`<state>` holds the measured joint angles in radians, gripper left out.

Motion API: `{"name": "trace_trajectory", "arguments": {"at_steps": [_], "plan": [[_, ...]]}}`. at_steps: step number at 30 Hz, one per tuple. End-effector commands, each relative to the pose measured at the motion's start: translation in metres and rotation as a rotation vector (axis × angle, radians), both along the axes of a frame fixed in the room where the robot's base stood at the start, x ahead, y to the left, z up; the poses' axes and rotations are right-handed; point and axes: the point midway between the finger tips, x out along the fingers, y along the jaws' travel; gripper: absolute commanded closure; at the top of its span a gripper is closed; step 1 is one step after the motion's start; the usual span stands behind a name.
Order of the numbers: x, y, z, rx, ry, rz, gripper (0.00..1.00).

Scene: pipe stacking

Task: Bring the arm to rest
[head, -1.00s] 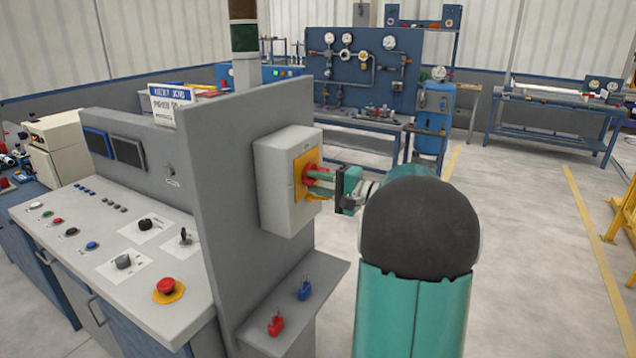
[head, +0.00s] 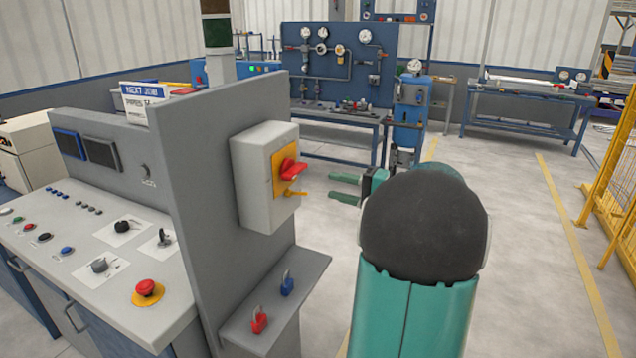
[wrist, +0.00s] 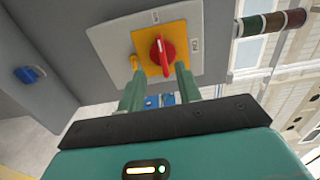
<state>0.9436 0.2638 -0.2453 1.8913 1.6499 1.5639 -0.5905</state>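My gripper (head: 346,188) is in the head view, to the right of a grey switch box (head: 249,180) on the side of the console. Its two green fingers are apart with nothing between them. A clear gap separates the fingertips from the red rotary handle (head: 292,169) on its yellow plate (head: 281,178). In the wrist view the red handle (wrist: 162,54) shows beyond and between the two open fingers (wrist: 158,85). A small yellow-orange piece (head: 294,194) sticks out below the handle. My arm hides the floor behind it.
The grey console (head: 95,255) with knobs and a red stop button (head: 148,291) fills the left. A shelf holds a red padlock (head: 259,320) and a blue padlock (head: 287,283). A gauge bench (head: 335,110) stands behind. A yellow fence (head: 608,165) is at right. Floor between is open.

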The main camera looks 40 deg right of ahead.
Motion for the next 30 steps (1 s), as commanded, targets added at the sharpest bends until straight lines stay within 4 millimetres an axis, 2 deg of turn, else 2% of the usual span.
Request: {"name": "trace_trajectory", "arguments": {"at_steps": [3,7,24,26,28,30], "plan": [[-0.014,-0.005,0.0,0.0,0.001,0.0,0.66],[-0.021,-0.007,0.0,0.0,0.001,0.0,0.66],[-0.021,-0.007,0.0,0.0,0.001,0.002,0.66],[-0.019,-0.002,0.0,-0.002,0.009,0.012,0.66],[-0.013,0.014,0.0,-0.008,0.036,0.043,0.66],[-0.004,0.043,-0.001,-0.023,0.087,0.099,0.66]]}}
